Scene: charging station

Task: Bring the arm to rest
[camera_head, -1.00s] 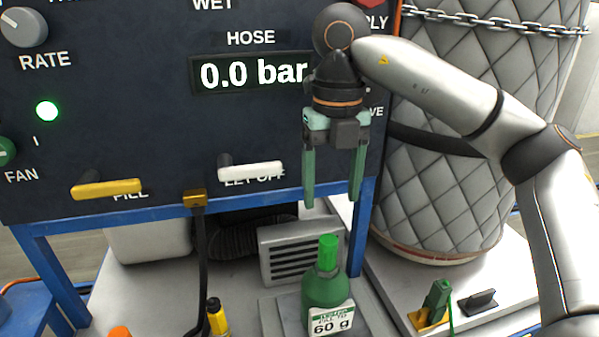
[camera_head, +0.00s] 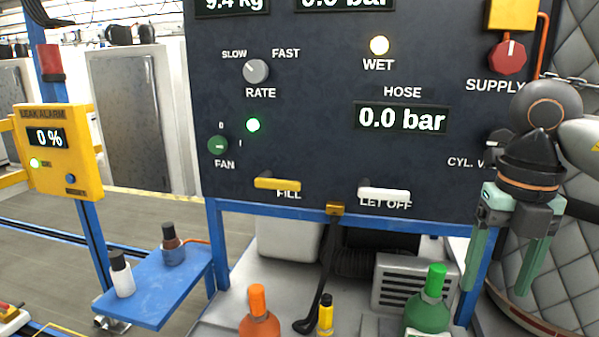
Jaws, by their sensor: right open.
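My right gripper (camera_head: 504,278) hangs at the right of the head view with its two green fingers pointing down. The fingers are apart with nothing between them. It is in front of the right part of the dark control panel (camera_head: 320,155) and the blue frame post, and covers part of the cylinder valve label. Below and left of it stands a green bottle (camera_head: 427,315) with a bright green cap, apart from the fingers. Most of my right arm is out of the picture. My left gripper is not in view.
An orange-capped bottle (camera_head: 260,318) and a yellow-and-black item (camera_head: 325,315) stand at the bottom. A blue shelf (camera_head: 150,290) holds two small bottles at left. A yellow leak alarm (camera_head: 55,155) is beyond it. A quilted grey cylinder (camera_head: 575,265) stands behind the gripper.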

